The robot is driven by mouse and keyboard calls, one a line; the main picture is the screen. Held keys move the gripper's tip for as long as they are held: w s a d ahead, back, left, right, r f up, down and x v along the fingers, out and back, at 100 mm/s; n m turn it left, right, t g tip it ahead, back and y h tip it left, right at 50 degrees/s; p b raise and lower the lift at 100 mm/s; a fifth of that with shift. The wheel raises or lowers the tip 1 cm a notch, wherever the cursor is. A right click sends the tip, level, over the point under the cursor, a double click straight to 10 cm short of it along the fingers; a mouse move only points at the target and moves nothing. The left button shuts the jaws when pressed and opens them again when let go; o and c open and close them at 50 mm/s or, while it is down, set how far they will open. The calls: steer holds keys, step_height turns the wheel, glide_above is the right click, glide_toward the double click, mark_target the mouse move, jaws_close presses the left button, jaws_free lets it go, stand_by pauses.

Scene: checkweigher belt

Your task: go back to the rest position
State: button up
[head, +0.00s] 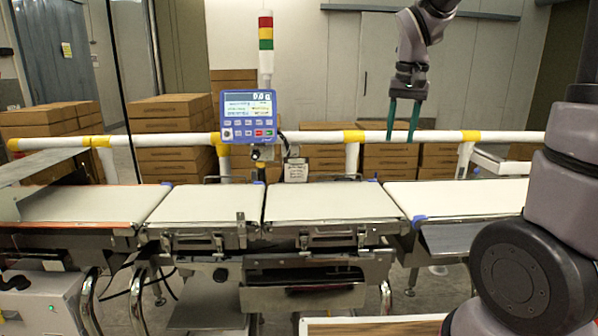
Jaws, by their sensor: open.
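My gripper (402,120) hangs at the upper right of the head view, pointing down with its two green fingers apart and nothing between them. In the picture it overlaps the white and yellow rail and is above the level of the belts. My arm fills the right side of the view.
Several white belt sections run across the view: left (85,204), two in the middle (208,206) (328,201), and right (455,196). All look bare. A blue display (248,104) and a signal tower (265,45) stand behind them. A rail (310,137) and stacked boxes (170,135) are beyond.

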steer(key=s+r+t+y, duration=0.1)
steer(key=s+r+t, duration=0.1)
steer(key=s, duration=0.5)
steer(key=s+r+m+t, duration=0.1)
steer(key=s+r+t, duration=0.2)
steer(key=s+r, duration=0.2)
steer(key=s, duration=0.3)
steer(key=shift+s+d+y, duration=0.25)
steer(key=shift+d+y, duration=0.15)
